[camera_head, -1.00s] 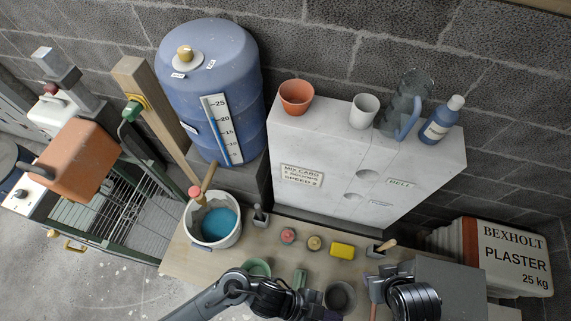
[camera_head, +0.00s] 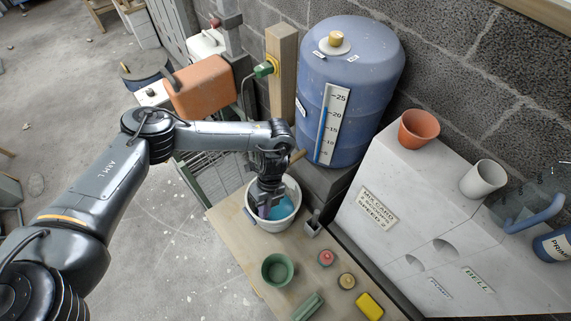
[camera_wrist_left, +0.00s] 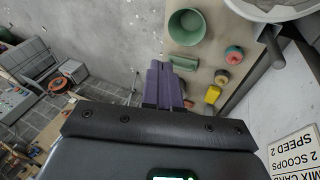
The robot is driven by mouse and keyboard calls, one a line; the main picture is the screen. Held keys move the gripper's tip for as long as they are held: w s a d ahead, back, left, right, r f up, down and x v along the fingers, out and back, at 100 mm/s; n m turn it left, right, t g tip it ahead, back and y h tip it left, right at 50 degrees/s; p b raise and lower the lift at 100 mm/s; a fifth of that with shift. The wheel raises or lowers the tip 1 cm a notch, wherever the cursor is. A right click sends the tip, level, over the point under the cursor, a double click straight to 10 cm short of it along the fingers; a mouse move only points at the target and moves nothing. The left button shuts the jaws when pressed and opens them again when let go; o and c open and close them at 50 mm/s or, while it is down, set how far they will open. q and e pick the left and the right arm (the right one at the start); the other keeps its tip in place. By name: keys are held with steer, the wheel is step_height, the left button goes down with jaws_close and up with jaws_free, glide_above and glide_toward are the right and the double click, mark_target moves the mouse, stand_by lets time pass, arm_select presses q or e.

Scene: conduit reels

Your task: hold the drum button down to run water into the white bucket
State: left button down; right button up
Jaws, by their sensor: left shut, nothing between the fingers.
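The blue drum (camera_head: 350,80) stands at the back with a level gauge (camera_head: 328,125) on its front. A yellow knob (camera_head: 336,38), which looks like the button, sits on a pale disc on its top. The white bucket (camera_head: 288,221) stands on the bench below the drum with blue liquid inside; its rim also shows in the left wrist view (camera_wrist_left: 268,12). My left gripper (camera_head: 265,211) points down over the bucket in the head view, well below the knob. Its purple fingers (camera_wrist_left: 163,85) are shut and empty. It hides part of the bucket. My right gripper is out of view.
A wooden post (camera_head: 281,75) with a green fitting stands left of the drum. An orange hopper (camera_head: 204,92) is further left. The white cabinet (camera_head: 420,190) carries a terracotta pot (camera_head: 418,128) and a white cup (camera_head: 484,178). A green pot (camera_head: 278,268) and a yellow block (camera_head: 369,305) sit on the bench.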

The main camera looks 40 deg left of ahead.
arm_select(q)
steer(key=w+a+r+t, duration=0.2)
steer(key=w+a+r, duration=0.2)
steer(key=w+r, duration=0.3)
steer(key=w+a+r+n+t+y+b, duration=0.1)
steer(key=w+a+r, duration=0.3)
steer(key=w+r, duration=0.4)
step_height(320, 180, up, 2)
steer(key=shift+r+t, duration=0.1)
steer(key=shift+t, duration=0.7)
steer(key=shift+b, duration=0.3)
step_height(320, 180, down, 8)
steer(key=shift+s+r+b, duration=0.1)
steer(key=shift+r+b, duration=0.15)
steer(key=shift+b, duration=0.55)
step_height(320, 180, down, 6)
steer(key=shift+r+p, duration=0.25)
steer(key=shift+p, duration=0.45)
steer(key=shift+f, duration=0.55)
steer(key=shift+a, duration=0.1)
